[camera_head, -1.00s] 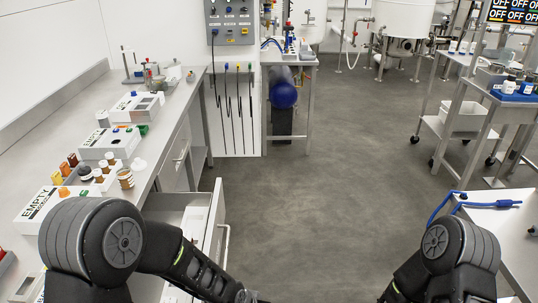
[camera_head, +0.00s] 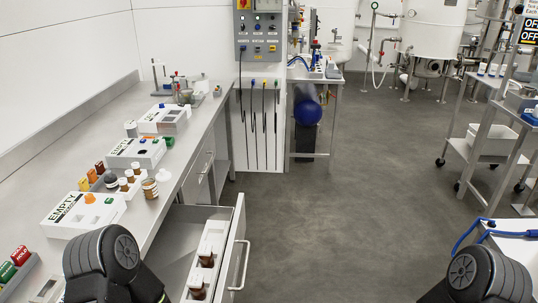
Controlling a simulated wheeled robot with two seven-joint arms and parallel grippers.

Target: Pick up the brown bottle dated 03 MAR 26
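Several brown bottles are in view, but their dates are too small to read. A brown bottle with a pale label (camera_head: 150,188) stands on the counter at the left. Smaller brown bottles with white caps stand beside it, one at the front (camera_head: 123,184). In the open drawer (camera_head: 239,250) below the counter, brown bottles with white caps stand in a white rack, one nearer (camera_head: 197,287) and one farther (camera_head: 206,256). Only upper parts of my arms show at the bottom left and bottom right. Neither gripper is in view.
White boxes, one marked EMPTY (camera_head: 84,213), line the counter (camera_head: 185,165). Red and green blocks (camera_head: 12,262) lie at the lower left. The drawer juts into the aisle. The grey floor (camera_head: 340,200) is clear. A table with a blue cable (camera_head: 510,233) is at the right.

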